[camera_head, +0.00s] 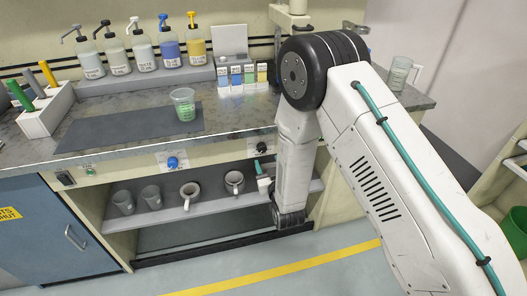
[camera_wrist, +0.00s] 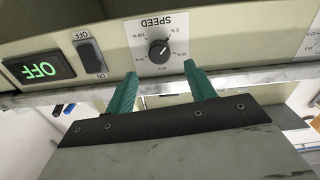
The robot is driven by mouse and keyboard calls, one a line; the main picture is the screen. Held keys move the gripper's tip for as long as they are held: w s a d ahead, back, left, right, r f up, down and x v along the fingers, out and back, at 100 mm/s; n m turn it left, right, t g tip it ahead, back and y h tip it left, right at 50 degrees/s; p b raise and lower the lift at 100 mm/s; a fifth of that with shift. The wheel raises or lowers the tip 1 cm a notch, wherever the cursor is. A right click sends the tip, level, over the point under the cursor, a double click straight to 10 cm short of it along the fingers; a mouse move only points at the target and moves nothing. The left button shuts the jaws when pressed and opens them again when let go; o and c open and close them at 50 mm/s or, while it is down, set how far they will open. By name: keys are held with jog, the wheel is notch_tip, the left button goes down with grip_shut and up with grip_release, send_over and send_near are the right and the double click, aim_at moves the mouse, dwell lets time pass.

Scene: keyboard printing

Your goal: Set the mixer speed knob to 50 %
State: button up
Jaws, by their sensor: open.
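The black mixer speed knob (camera_wrist: 158,50) sits on a white dial plate marked SPEED, which appears upside down in the wrist view. Its light pointer mark seems to face the upper right, towards the 0 % label; the exact setting is too small to read. In the head view a dark knob (camera_head: 262,148) shows on the counter front, partly beside my arm. My gripper (camera_wrist: 160,72) has its two green fingers apart and empty. The fingertips lie just below the knob in the wrist view, one to each side, and do not appear to touch it. My gripper (camera_head: 259,167) also shows in the head view.
A green-lit OFF display (camera_wrist: 40,67) and a black rocker switch (camera_wrist: 90,55) are beside the dial. A blue knob (camera_head: 172,162) is further left on the counter front. Mugs (camera_head: 190,194) stand on the shelf below. A cup (camera_head: 183,104) stands on the counter.

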aim_at(263, 150)
jog(key=x, duration=0.7)
jog(key=shift+w, duration=0.2)
jog(key=c, duration=1)
